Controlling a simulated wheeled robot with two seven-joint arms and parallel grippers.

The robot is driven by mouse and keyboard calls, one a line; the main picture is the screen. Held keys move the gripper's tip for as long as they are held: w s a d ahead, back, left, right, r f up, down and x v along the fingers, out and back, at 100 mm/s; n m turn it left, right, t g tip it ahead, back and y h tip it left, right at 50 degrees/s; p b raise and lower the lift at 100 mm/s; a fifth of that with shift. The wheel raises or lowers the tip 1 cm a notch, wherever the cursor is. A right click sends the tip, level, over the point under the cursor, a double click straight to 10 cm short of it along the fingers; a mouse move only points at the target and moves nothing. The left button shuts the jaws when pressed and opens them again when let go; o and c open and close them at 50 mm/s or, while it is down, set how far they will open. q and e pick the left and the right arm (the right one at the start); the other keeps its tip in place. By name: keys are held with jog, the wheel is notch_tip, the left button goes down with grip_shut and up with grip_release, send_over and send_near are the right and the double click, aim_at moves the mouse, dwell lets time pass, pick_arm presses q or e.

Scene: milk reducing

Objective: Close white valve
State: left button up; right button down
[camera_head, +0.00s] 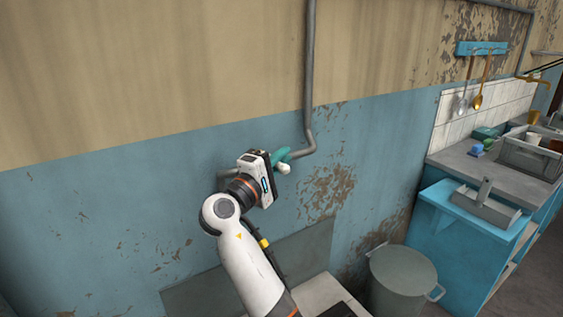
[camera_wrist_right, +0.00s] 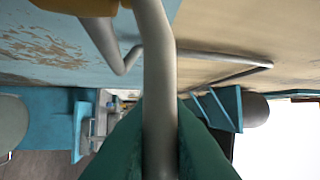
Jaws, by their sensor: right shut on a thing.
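The white valve's rounded handle end (camera_head: 284,168) shows beside my right gripper's teal fingers (camera_head: 283,155), at the grey wall pipe. In the right wrist view, a long pale grey handle (camera_wrist_right: 158,90) runs between the teal fingers (camera_wrist_right: 160,140), which close on it from both sides. A yellow part (camera_wrist_right: 125,4) shows at the top edge near the handle's upper end. The gripper body hides most of the valve in the head view. My left gripper is not in view.
The grey pipe (camera_head: 309,70) runs down the wall and bends towards the valve. A grey lidded bin (camera_head: 402,275) stands below right. A blue cabinet (camera_head: 455,245) and a sink counter (camera_head: 485,172) are at the right. The wall left of my arm is clear.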

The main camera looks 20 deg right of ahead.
dwell(0.3)
jog(key=c, duration=1.7)
grip_release()
